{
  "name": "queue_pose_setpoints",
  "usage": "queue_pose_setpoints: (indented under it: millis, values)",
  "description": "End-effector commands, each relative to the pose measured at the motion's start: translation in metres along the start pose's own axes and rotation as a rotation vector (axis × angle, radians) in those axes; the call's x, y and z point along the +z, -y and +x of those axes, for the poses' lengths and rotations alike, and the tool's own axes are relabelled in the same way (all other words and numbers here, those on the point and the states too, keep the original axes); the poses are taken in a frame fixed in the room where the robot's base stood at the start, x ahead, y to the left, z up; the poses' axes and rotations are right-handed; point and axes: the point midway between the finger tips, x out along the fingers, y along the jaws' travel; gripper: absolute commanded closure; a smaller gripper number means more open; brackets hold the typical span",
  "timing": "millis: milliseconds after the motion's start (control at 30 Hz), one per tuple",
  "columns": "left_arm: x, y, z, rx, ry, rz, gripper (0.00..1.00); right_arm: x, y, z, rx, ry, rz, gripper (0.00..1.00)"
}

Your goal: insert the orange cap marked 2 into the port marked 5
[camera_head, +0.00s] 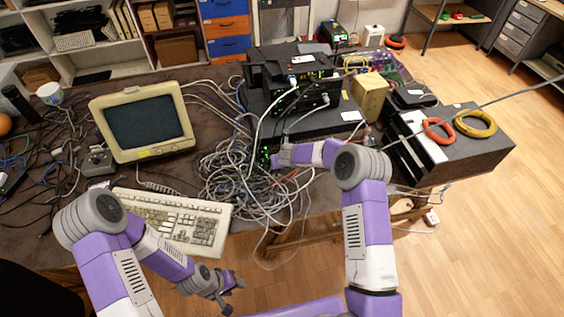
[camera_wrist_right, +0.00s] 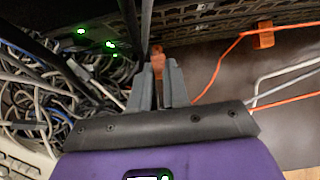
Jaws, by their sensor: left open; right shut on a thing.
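My right gripper (camera_wrist_right: 158,75) is shut on a small orange cap (camera_wrist_right: 157,61), held at the fingertips. The cap is close to the front of a dark device (camera_wrist_right: 205,30) with a row of small openings. I cannot tell whether it touches the device, and no numbers are readable. A second orange piece (camera_wrist_right: 264,37) sits at the device front further right. In the head view my right gripper (camera_head: 277,158) is at the front of the stacked black equipment (camera_head: 318,122), and the cap is hidden there. My left gripper (camera_head: 232,287) is open and empty, low in front of the table.
Tangled grey cables (camera_head: 235,178) lie left of my right gripper, and loose cables (camera_wrist_right: 290,85) run at its right. A keyboard (camera_head: 185,218) and an old monitor (camera_head: 143,122) stand at left. A black case (camera_head: 465,150) with cable coils is at right.

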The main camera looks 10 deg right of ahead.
Motion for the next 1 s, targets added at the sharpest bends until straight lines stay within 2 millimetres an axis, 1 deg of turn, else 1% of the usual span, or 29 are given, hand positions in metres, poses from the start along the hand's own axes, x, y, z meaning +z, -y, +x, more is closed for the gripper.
queue_pose_setpoints:
  millis: [33,100,500,800,1000]
  values:
    - [0.0000,0.0000,0.0001,0.000,0.000,0.000,0.55,0.0000,0.0000,-0.0001,0.000,0.000,0.000,0.90]
    - [0.0000,0.0000,0.0001,0.000,0.000,0.000,0.55,0.0000,0.0000,-0.0002,0.000,0.000,0.000,1.00]
    - [0.0000,-0.0001,-0.0003,0.000,0.000,0.000,0.55,0.0003,0.0000,-0.0004,0.000,0.000,0.000,1.00]
    - [0.0003,-0.0024,-0.0063,0.000,0.000,0.000,0.55,0.0032,0.0001,0.0006,0.000,0.000,0.000,1.00]
    - [0.0003,-0.0022,-0.0059,0.000,0.000,0.000,0.55,0.0029,0.0001,0.0014,0.000,0.000,0.000,1.00]
